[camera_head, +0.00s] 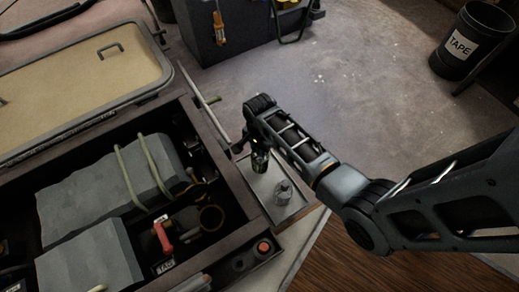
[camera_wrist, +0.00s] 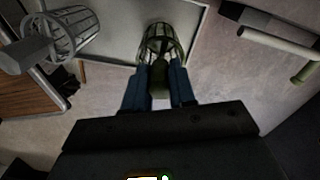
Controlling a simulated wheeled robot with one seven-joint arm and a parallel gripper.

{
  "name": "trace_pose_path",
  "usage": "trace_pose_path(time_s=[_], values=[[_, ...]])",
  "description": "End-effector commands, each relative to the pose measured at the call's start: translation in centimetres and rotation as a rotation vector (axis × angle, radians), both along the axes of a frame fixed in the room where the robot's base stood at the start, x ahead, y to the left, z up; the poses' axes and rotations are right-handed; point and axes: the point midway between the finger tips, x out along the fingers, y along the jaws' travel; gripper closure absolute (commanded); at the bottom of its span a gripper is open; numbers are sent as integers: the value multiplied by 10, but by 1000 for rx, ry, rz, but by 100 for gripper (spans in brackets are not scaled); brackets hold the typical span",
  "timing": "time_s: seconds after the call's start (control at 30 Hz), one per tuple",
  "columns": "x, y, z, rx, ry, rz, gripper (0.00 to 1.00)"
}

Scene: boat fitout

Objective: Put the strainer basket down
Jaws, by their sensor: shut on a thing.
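My gripper (camera_wrist: 161,82) is shut on a strainer basket (camera_wrist: 158,40), a small dark wire cage, gripped at its near end between two blue fingers. In the head view my gripper (camera_head: 257,150) is over the pale tray (camera_head: 262,194), and the held basket (camera_head: 260,163) hangs below it, partly hidden by the arm. The tray also shows behind the basket in the wrist view (camera_wrist: 112,42). I cannot tell whether the held basket touches it. A second, lighter wire basket with a grey knob (camera_head: 283,192) is on the tray; it also shows at upper left in the wrist view (camera_wrist: 68,33).
Left of the tray is an open dark bay with grey strapped blocks (camera_head: 95,190), a red-handled part (camera_head: 163,235) and a ring (camera_head: 211,217). A beige hatch lid (camera_head: 85,75) lies open behind it. A black TAPE bin (camera_head: 468,45) stands on the floor at far right.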

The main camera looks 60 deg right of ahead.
Motion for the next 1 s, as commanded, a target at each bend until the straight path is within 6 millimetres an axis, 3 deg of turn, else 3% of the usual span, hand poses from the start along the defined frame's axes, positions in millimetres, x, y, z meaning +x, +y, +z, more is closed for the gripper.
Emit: trace_pose_path(time_s=[0.27, 0.3, 0.57, 0.83, 1.0], values=[[0, 0, -1, 0, 0, 0, 100], [0, 0, -1, 0, 0, 0, 74], [0, 0, -1, 0, 0, 0, 50], [0, 0, 1, 0, 0, 0, 50], [0, 0, 21, 0, -2, 0, 50]])
